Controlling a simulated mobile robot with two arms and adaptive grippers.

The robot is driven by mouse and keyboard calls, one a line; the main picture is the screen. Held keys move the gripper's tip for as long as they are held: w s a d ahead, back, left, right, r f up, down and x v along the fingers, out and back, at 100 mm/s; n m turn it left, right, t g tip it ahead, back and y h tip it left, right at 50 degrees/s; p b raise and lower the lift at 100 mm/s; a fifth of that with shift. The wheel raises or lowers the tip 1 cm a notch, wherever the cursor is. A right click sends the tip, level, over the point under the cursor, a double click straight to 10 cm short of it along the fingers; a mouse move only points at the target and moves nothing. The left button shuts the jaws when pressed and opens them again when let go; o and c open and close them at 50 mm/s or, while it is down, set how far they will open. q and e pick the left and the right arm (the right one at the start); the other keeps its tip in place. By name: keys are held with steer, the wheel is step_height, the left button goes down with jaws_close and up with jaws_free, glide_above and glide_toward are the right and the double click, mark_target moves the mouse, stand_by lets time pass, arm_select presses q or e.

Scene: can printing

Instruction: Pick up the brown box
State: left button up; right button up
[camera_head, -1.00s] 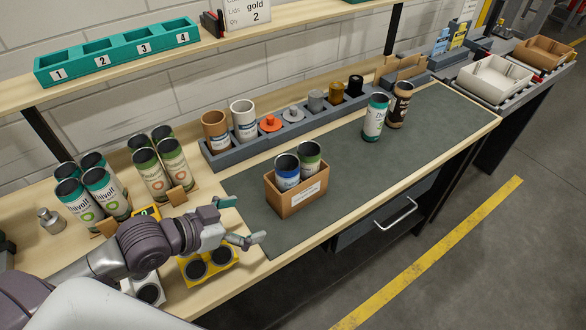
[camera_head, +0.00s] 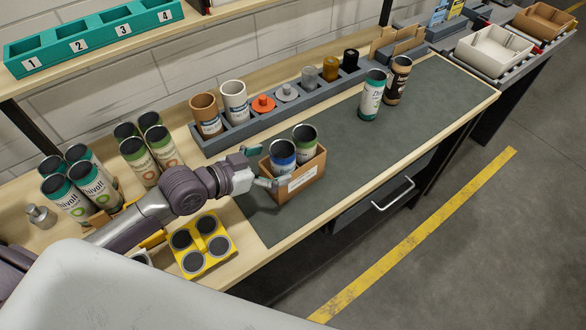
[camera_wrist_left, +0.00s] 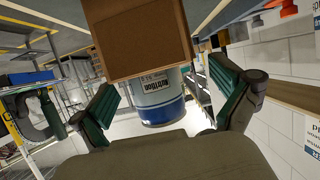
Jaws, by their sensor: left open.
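The brown box (camera_head: 301,187) stands on the dark mat (camera_head: 345,150) in the head view. It holds a blue-labelled can (camera_head: 283,158) and a green-labelled can (camera_head: 304,143). My left gripper (camera_head: 262,167) is open at the box's left end, with one finger near the back side and one near the front side. In the left wrist view, the box (camera_wrist_left: 139,35) shows upside down between the open fingers (camera_wrist_left: 168,100), and the blue-labelled can (camera_wrist_left: 158,100) sticks out of it. I cannot tell whether the fingers touch the box. My right gripper is not in view.
A grey rack (camera_head: 243,131) with cans and lids stands behind the box. A yellow holder (camera_head: 204,246) sits at the front left. Several green-and-white cans (camera_head: 92,185) stand at the left. Two cans (camera_head: 372,97) stand further right on the mat, with free room before them.

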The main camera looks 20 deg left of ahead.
arm_select(q)
steer(key=shift+w+d+r+p, duration=0.1)
steer(key=shift+w+d+p, duration=0.6)
steer(key=shift+w+d, duration=0.15)
steer(key=x, duration=0.3)
steer(key=shift+s+f, duration=0.15)
steer(key=shift+f, duration=0.1)
steer(key=shift+s, duration=0.1)
steer(key=shift+c, duration=0.5)
steer(key=c, duration=1.3)
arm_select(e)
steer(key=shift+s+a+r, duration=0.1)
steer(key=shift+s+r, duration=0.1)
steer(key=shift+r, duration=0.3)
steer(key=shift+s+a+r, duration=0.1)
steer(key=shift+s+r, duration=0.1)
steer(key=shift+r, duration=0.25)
